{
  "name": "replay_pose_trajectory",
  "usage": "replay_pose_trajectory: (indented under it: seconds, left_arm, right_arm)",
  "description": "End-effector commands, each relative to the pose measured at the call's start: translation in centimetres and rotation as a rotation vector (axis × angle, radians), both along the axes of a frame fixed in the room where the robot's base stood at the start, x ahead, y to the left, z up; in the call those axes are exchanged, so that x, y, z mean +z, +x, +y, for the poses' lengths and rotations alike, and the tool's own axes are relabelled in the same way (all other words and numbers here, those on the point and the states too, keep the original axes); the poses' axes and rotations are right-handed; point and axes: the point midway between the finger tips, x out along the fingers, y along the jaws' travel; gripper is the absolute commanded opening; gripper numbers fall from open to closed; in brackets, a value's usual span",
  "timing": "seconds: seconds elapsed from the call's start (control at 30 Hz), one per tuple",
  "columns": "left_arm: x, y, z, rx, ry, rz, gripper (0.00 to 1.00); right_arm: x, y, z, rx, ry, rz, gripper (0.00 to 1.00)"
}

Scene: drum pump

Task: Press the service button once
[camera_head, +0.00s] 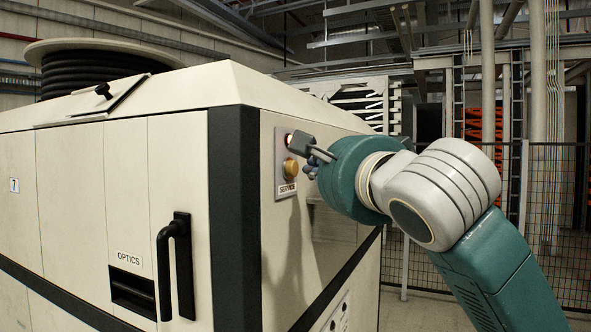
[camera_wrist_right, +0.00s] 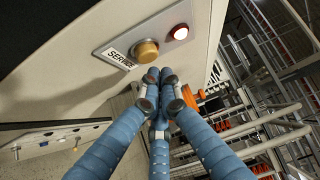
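The service button (camera_head: 290,169) is a round yellow-orange knob on a grey plate on the side of the beige cabinet, with a "SERVICE" label (camera_head: 287,188) below it. It also shows in the wrist view (camera_wrist_right: 147,49), standing out from its plate. A round lamp (camera_wrist_right: 180,32) beside it glows whitish with a red rim. My right gripper (camera_head: 310,156) is close to the plate at its right. In the wrist view its blue fingers (camera_wrist_right: 159,76) are drawn together and empty, tips just below the button in the picture. I cannot tell contact there. My left gripper is out of view.
The cabinet has a black door handle (camera_head: 177,265) and an "OPTICS" label (camera_head: 129,259) on its front face. A cable reel (camera_head: 90,66) sits on top. A mesh fence (camera_head: 560,220) stands behind my right arm.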

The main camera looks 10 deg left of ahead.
Motion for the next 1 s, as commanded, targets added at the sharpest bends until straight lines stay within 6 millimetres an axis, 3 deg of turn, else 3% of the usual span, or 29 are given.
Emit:
replay_pose_trajectory:
  seconds: [1.0]
  left_arm:
    - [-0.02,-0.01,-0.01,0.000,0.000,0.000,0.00]
  right_arm:
    - [0.03,0.29,0.86,0.000,0.000,0.000,0.00]
